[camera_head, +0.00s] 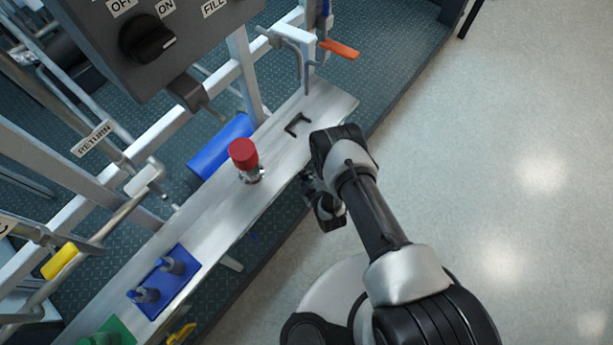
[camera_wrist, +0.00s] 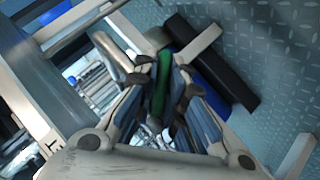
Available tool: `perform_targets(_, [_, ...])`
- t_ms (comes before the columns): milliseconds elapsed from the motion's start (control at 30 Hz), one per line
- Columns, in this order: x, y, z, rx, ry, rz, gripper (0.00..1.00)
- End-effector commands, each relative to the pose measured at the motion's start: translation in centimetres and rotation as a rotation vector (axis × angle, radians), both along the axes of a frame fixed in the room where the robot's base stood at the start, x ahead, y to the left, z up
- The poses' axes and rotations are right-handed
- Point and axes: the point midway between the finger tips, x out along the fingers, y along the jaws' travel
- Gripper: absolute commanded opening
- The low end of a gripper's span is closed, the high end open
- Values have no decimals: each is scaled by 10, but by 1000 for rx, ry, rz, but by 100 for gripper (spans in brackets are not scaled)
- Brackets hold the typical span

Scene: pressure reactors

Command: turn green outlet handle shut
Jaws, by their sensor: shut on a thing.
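The green outlet handle (camera_wrist: 162,84) shows in the wrist view as a narrow green bar between the two fingers of my gripper (camera_wrist: 160,92). My gripper is shut on it, with one finger on each side. The ends of the handle and its valve are partly hidden by the fingers. In the head view my gripper (camera_head: 324,206) reaches down beside the front edge of the metal bench, below its top. The green handle cannot be seen there, being hidden by the arm and bench.
The metal bench (camera_head: 214,210) carries a red-capped fitting (camera_head: 243,153), a black bracket (camera_head: 297,124) and a blue tray (camera_head: 186,290). An orange handle (camera_head: 340,48) is behind. A control box (camera_head: 165,45) hangs at upper left. Open floor (camera_head: 500,130) lies to the right.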

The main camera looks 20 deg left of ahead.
Motion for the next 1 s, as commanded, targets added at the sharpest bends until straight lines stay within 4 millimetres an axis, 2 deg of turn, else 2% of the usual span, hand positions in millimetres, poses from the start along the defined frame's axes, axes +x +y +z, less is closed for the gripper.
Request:
perform_targets(267, [2,0,1,35,80,-1,0])
perform_targets(1000, [3,0,1,225,538,1,0])
